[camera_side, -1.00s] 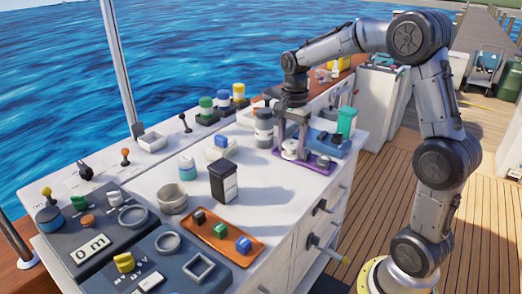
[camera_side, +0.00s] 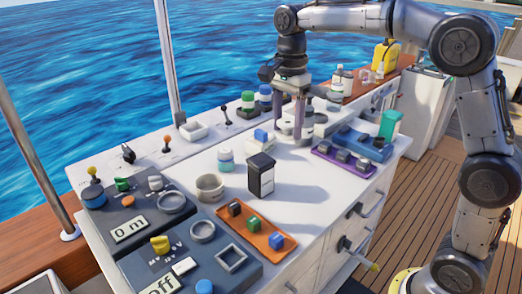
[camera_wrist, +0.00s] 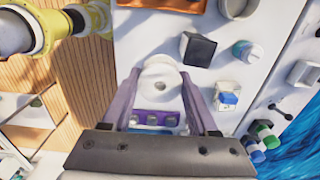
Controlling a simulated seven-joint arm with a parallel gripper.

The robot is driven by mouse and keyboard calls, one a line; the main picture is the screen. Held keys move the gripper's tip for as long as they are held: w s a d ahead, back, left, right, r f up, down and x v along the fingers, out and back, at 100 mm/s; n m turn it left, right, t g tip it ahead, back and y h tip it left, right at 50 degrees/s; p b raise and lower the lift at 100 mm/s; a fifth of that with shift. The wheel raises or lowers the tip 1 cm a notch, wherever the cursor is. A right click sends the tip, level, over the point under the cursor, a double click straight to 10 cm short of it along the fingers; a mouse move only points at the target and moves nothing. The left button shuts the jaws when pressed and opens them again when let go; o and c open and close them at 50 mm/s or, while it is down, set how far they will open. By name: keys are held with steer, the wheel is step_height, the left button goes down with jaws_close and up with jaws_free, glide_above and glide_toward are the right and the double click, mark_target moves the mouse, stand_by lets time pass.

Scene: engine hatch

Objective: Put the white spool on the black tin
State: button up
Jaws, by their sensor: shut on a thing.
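The white spool (camera_wrist: 160,72) is between the two fingertips of my gripper (camera_side: 289,128), which is shut on it. In the side view the fingers and nearby pale objects make the spool hard to pick out. The black tin (camera_side: 261,178), a dark upright box with a white label, stands on the white worktop. In the side view it is to the left of and nearer than my gripper. In the wrist view the tin (camera_wrist: 198,49) is above and right of the spool, apart from it.
A purple tray (camera_side: 322,152) with several dark pieces lies right of my gripper. An orange tray (camera_side: 276,248) with blocks is in front of the tin. A blue cube (camera_side: 261,135), a teal-lidded jar (camera_side: 225,160) and a grey cup (camera_side: 210,187) stand near the tin.

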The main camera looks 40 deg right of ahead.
steer(key=w+f, duration=0.2)
steer(key=w, duration=0.2)
glide_above(261, 159)
steer(key=f, duration=0.4)
steer(key=shift+s+f, duration=0.35)
steer(key=shift+w+f, duration=0.2)
steer(key=shift+f, duration=0.8)
steer(key=shift+w+f, duration=0.15)
steer(key=shift+f, duration=0.8)
steer(key=shift+f, duration=0.15)
steer(key=o, duration=1.4)
steer(key=shift+c, duration=0.2)
